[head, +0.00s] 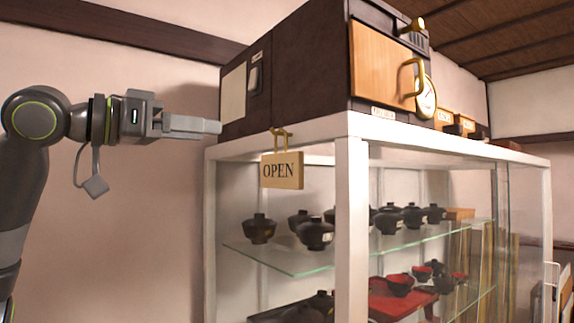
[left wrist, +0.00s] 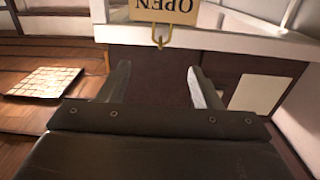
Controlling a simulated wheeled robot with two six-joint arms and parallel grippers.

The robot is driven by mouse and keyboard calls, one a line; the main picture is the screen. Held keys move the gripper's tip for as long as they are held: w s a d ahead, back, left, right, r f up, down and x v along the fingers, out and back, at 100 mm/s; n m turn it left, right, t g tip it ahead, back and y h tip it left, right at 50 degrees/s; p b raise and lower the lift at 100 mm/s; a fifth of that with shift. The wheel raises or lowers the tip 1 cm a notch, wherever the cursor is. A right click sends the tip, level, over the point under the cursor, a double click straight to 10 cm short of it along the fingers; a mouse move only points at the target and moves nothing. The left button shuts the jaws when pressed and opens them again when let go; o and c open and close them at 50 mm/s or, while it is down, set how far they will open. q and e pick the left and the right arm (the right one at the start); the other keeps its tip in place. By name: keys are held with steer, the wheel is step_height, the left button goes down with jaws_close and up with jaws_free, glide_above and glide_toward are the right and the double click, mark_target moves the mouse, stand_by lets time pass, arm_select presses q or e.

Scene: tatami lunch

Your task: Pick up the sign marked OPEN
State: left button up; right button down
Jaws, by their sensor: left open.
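The sign marked OPEN (head: 282,171) is a small pale wooden plate with dark letters. It hangs by a brass-coloured hook (head: 281,133) from the top edge of the white cabinet. My left gripper (head: 220,127) is to the left of the sign and a little higher, apart from it, pointing right. In the left wrist view the sign (left wrist: 168,8) shows upside down at the top edge, partly cut off, with its hook below it. The left gripper's fingers (left wrist: 155,85) are spread with nothing between them. My right gripper is not in view.
The white glass cabinet (head: 351,220) holds several black lidded bowls (head: 314,234) on glass shelves. A dark box (head: 300,70) with a wooden door and brass handle stands on top, close to the left gripper.

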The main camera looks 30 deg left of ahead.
arm_select(q)
steer(key=p, duration=0.3)
glide_toward(291, 143)
steer(key=s, duration=0.3)
steer(key=p+x, duration=0.1)
steer(key=x, duration=0.1)
steer(key=p+x, duration=0.1)
steer(key=x, duration=0.2)
steer(key=a+p+x, duration=0.1)
steer(key=p+x, duration=0.1)
steer(key=x, duration=0.1)
steer(key=shift+w+d, duration=0.1)
steer(key=shift+w, duration=0.2)
steer(key=shift+w+d+f, duration=0.1)
steer(key=shift+w+d, duration=0.05)
steer(key=shift+w, duration=0.2)
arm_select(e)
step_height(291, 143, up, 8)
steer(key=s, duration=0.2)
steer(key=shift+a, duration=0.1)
arm_select(q)
steer(key=shift+s, duration=0.1)
steer(key=shift+c, duration=0.6)
steer(key=c, duration=0.9)
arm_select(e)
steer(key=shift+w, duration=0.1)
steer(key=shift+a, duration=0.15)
